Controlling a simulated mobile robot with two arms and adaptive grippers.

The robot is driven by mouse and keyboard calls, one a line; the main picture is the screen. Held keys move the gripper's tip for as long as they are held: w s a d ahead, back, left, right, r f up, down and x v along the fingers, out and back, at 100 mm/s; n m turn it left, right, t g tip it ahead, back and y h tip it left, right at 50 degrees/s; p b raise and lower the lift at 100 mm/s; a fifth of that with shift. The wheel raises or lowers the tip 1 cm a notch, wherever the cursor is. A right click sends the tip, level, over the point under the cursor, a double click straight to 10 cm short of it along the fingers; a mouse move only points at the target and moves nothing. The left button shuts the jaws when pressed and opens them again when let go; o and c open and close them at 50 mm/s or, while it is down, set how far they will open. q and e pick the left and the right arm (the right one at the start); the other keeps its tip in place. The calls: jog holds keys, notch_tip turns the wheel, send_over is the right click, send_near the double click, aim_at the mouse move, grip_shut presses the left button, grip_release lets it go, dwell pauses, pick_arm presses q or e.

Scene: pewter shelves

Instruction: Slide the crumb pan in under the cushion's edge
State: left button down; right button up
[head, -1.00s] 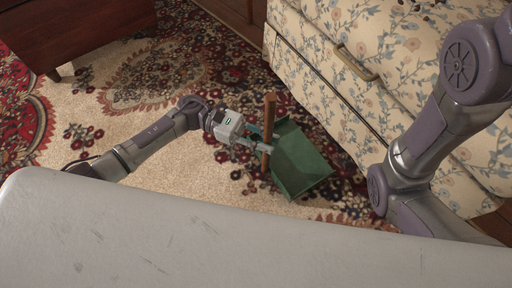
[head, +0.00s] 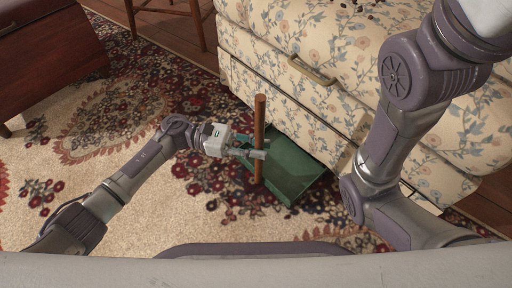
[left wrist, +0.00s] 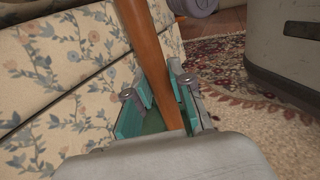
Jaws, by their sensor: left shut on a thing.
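The crumb pan (head: 297,172) is a green scoop with an upright wooden handle (head: 259,115). My left gripper (head: 258,154) is shut on this handle, low down near the pan; the handle also shows between the fingers in the left wrist view (left wrist: 148,50). The pan sits low at the front of the floral sofa, its far edge close to the lower front panel; I cannot tell whether they touch. The floral cushion (head: 270,42) lies above and beyond the pan, with a strap handle on its front. My right arm crosses the right side; its gripper is out of view.
Dark crumbs (head: 357,6) lie on top of the cushion. A patterned rug (head: 120,130) covers the floor, with free room left of the pan. A dark wooden cabinet (head: 50,55) stands at the upper left, and wooden chair legs (head: 197,22) show at the top.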

pick_arm(q)
jog(key=shift+f, duration=0.35)
dwell(0.4)
jog(key=c, duration=1)
grip_release()
jog(key=shift+o, duration=0.2)
jog(key=v, duration=1.2)
jog(key=shift+f, duration=0.15)
